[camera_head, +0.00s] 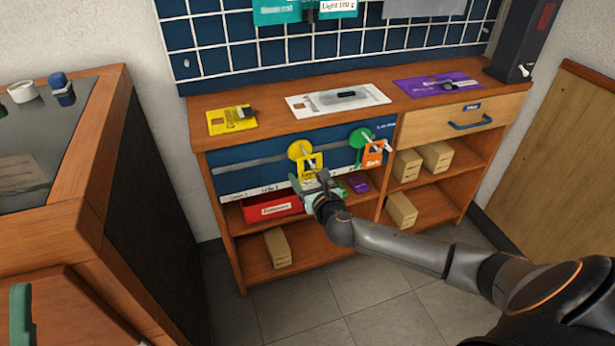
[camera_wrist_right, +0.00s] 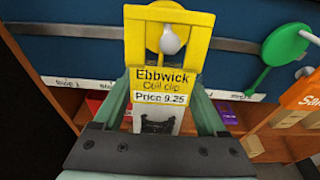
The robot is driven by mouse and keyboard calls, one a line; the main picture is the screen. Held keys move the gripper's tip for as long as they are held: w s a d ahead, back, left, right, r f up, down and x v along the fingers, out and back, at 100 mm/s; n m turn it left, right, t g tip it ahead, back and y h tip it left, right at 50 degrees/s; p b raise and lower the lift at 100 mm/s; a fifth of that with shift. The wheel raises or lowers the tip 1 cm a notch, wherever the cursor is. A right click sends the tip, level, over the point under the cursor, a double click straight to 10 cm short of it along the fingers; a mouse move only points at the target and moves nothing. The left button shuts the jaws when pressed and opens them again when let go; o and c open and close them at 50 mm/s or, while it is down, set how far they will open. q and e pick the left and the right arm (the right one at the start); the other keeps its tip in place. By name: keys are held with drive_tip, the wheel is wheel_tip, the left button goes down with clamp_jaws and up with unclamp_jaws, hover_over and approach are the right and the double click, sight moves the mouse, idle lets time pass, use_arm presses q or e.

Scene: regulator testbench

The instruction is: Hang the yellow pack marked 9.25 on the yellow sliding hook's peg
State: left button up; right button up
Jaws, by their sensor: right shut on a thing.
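The yellow pack (camera_wrist_right: 163,85) reads "Ebbwick Coil clip Price 9.25" in the right wrist view; it also shows in the head view (camera_head: 311,163). My right gripper (camera_head: 316,184) is shut on its lower part and holds it upright at the rail. The yellow sliding hook (camera_head: 297,149) has a round yellow disc, mostly behind the pack in the wrist view. The peg's pale tip (camera_wrist_right: 171,42) shows within the pack's window; I cannot tell whether it passes through. A green finger-like part (camera_head: 20,314) at the lower left may be my left gripper; its state is unclear.
A green sliding hook (camera_head: 360,138) with an orange pack (camera_head: 373,154) is close to the right. Below are shelves with a red bin (camera_head: 272,208) and cardboard boxes (camera_head: 278,247). Yellow, white and purple mats lie on the countertop (camera_head: 270,112).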

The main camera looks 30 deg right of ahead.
drive_tip(key=o, duration=1.3)
use_arm(q)
drive_tip(key=shift+r, duration=0.1)
use_arm(e)
drive_tip(key=shift+s, duration=0.1)
use_arm(q)
drive_tip(key=w+n+y+p, duration=0.1)
drive_tip(key=p, duration=0.1)
drive_tip(key=w+n+y+p, duration=0.1)
drive_tip(key=y+p, duration=0.1)
drive_tip(key=shift+w+a+y, duration=0.3)
drive_tip(key=shift+w+a, duration=0.05)
use_arm(e)
drive_tip(key=v, duration=1.2)
drive_tip(key=shift+s+r, duration=0.1)
drive_tip(key=shift+s, duration=0.1)
